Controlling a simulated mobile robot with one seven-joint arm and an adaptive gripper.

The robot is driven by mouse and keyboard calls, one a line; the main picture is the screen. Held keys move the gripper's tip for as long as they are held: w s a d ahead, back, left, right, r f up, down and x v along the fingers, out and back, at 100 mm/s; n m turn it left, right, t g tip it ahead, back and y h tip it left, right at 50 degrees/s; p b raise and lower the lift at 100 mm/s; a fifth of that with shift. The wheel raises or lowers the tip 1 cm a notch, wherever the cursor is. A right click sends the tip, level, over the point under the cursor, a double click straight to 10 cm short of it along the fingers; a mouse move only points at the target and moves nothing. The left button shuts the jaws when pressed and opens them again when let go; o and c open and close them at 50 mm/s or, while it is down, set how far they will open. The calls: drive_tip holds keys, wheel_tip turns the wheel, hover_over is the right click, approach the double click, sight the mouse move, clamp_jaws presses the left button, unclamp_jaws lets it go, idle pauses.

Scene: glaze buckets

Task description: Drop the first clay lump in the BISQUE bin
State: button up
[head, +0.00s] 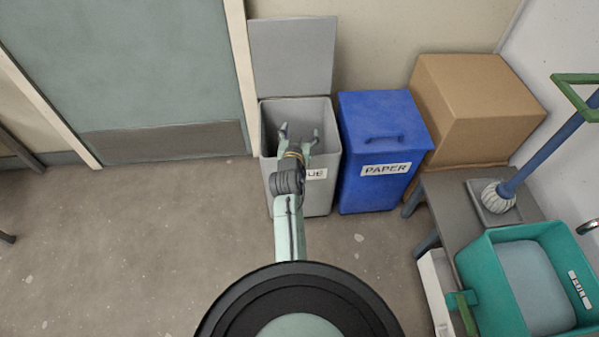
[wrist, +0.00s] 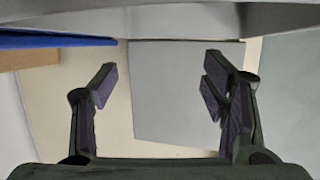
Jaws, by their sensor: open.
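The grey bin (head: 323,190) stands against the wall with its lid (head: 291,55) raised upright behind it. Its label (head: 317,174) is partly covered by my arm, and only the last letters "UE" show. My gripper (head: 299,132) is over the bin's open mouth, fingers spread and pointing toward the back. In the wrist view my gripper (wrist: 160,83) is open with nothing between the fingers. The raised lid (wrist: 175,100) shows behind the fingers there. I see no clay lump in either view, and much of the bin's inside is hidden.
A closed blue bin (head: 375,145) marked PAPER stands close on the right. Beyond it are a cardboard box (head: 478,105) and a low table (head: 447,205) with a teal tub (head: 485,275). A door (head: 135,70) is at left. The floor (head: 130,245) at left is clear.

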drive_tip(key=v, duration=0.6)
drive_tip(key=shift+w, duration=0.1)
